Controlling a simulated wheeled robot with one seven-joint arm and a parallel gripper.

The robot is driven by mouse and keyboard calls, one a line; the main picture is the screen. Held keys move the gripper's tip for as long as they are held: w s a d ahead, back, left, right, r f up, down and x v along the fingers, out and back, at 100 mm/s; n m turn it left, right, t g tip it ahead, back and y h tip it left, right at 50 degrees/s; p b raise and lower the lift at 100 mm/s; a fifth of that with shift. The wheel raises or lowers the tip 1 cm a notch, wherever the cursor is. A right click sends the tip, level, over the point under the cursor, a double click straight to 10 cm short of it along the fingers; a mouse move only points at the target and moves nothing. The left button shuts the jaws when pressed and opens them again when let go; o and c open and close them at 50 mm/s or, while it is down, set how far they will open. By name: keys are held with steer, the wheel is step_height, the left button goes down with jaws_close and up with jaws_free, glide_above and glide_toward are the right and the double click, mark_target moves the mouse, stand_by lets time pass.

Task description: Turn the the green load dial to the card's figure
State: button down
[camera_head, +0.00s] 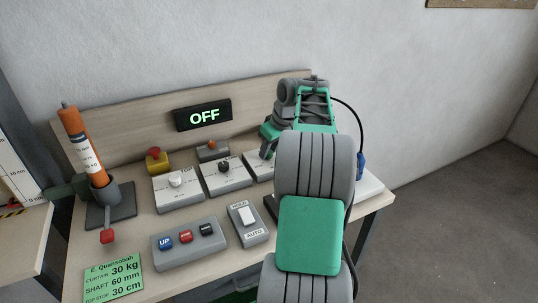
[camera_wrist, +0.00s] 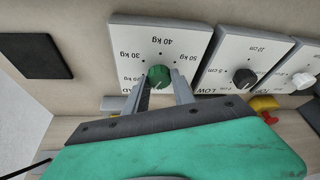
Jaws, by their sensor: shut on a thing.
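The green load dial (camera_wrist: 158,77) sits on a white panel (camera_wrist: 150,35) in the wrist view, with marks from 20 kg through 30, 40 and 50 kg around it. My gripper (camera_wrist: 160,85) is shut on the dial, one finger on each side. I cannot tell which mark the dial points to. In the head view my gripper (camera_head: 267,147) is over the load panel (camera_head: 256,165), and the dial is hidden behind my arm. The green card (camera_head: 114,276) at the table's front left reads curtain 30 kg, shaft 60 mm, top stop 30 cm.
A black dial (camera_wrist: 244,78) and a white dial (camera_wrist: 302,81) sit on neighbouring panels. A button box (camera_head: 190,244), a hold/auto switch (camera_head: 248,222), a yellow-based red button (camera_head: 156,160) and an orange shaft in a stand (camera_head: 84,146) occupy the bench. The display (camera_head: 203,115) reads OFF.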

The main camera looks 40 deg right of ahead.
steer(key=m+h+b, duration=0.1)
steer(key=m, duration=0.3)
steer(key=shift+a+m+h+b, duration=0.2)
steer(key=shift+m+h+b, duration=0.1)
steer(key=shift+h+b, duration=0.1)
steer(key=m, duration=0.2)
steer(key=m+g+h, duration=0.1)
steer(key=m, duration=0.1)
steer(key=shift+w+a+r+m+p, duration=0.1)
steer(key=shift+m+p, duration=0.2)
steer(key=shift+p, duration=0.05)
steer(key=m+g+p, duration=0.1)
steer(key=m, duration=0.1)
steer(key=m+g+h+p, duration=0.1)
steer(key=m+p, duration=0.1)
steer(key=m, duration=0.1)
steer(key=shift+w+r+h, duration=0.1)
steer(key=shift+h, duration=0.2)
steer(key=shift+w+m+g+p, duration=0.1)
steer(key=shift+m+g+p, duration=0.7)
steer(key=shift+m+p, duration=1.15)
steer(key=shift+f+m, duration=0.2)
steer(key=shift+m, duration=0.15)
steer(key=c, duration=1.1)
jaws_free()
steer(key=shift+o, duration=0.2)
steer(key=v, duration=0.8)
steer(key=shift+p, duration=0.4)
